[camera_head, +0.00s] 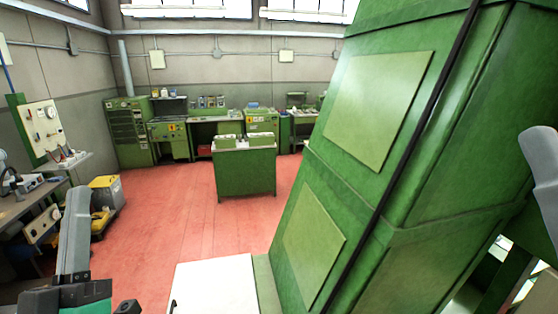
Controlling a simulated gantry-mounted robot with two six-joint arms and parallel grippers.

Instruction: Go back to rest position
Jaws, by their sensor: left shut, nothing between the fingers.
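My left gripper (128,306) is low at the left, partly cut off by the bottom edge. It is shut and holds nothing. It is apart from the white-topped surface to its right. Only a grey part of my right arm shows at the right edge; my right gripper is out of view. I cannot make out any cork stoppers.
A large green machine housing (375,112) fills the right side. A white-topped surface (215,285) lies at the bottom middle. A green cabinet (245,175) stands mid-room on clear red floor. A cluttered workbench (22,203) and yellow bin (107,190) are left.

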